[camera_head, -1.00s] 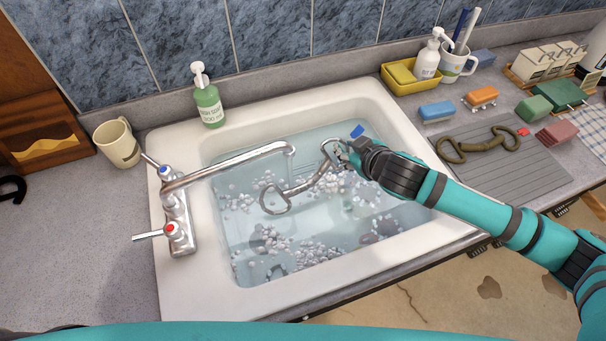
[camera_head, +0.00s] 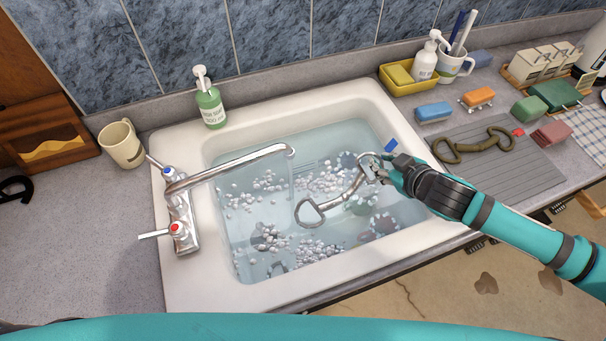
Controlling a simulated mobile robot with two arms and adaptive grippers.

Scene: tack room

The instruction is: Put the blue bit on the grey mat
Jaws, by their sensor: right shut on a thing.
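The blue bit, a silvery metal bit (camera_head: 345,194) with a ring at each end and a blue tag (camera_head: 391,145), is held by my right gripper (camera_head: 378,172). The gripper is shut on its ring at the right end. The bit hangs over the right half of the sink basin, its other ring toward the lower left. The fingers partly hide the gripped ring. The grey mat (camera_head: 530,172) lies on the counter right of the sink. A dark olive bit (camera_head: 475,148) with a red tag lies on it. My left gripper is out of view.
The white sink (camera_head: 190,290) holds water and floating foam. The tap (camera_head: 230,163) reaches over its left side. Sponges (camera_head: 434,112), a yellow tray (camera_head: 405,88) and a mug (camera_head: 455,65) stand behind the mat. The mat's front part is bare.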

